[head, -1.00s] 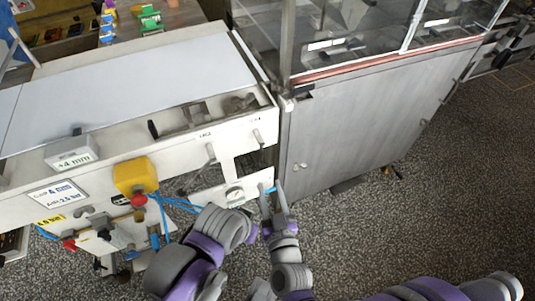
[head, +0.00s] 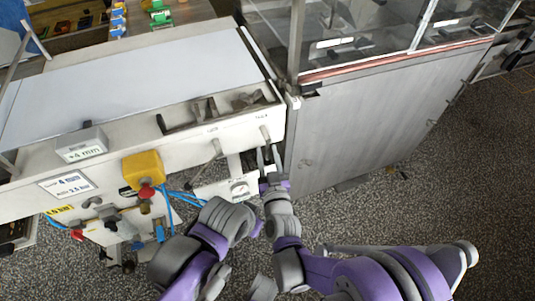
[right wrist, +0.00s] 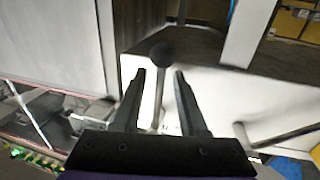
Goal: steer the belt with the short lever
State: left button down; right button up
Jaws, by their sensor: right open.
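The short lever (head: 265,134) sticks out of the white front panel of the belt machine, near its right end. In the right wrist view its dark round knob (right wrist: 162,54) lies just beyond the gap between the fingertips, with the pale stem below it. My right gripper (head: 268,158) is open just below the lever in the head view; it also shows in the right wrist view (right wrist: 158,78), empty, with a finger on each side of the stem. The pale belt (head: 140,75) lies flat on top of the machine. My left gripper is not in view.
A longer lever (head: 214,150) stands left of the short one. A grey cabinet (head: 375,125) stands close on the right. The floor in front of the cabinet is clear.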

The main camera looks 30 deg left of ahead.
grip_shut()
dwell(1.4)
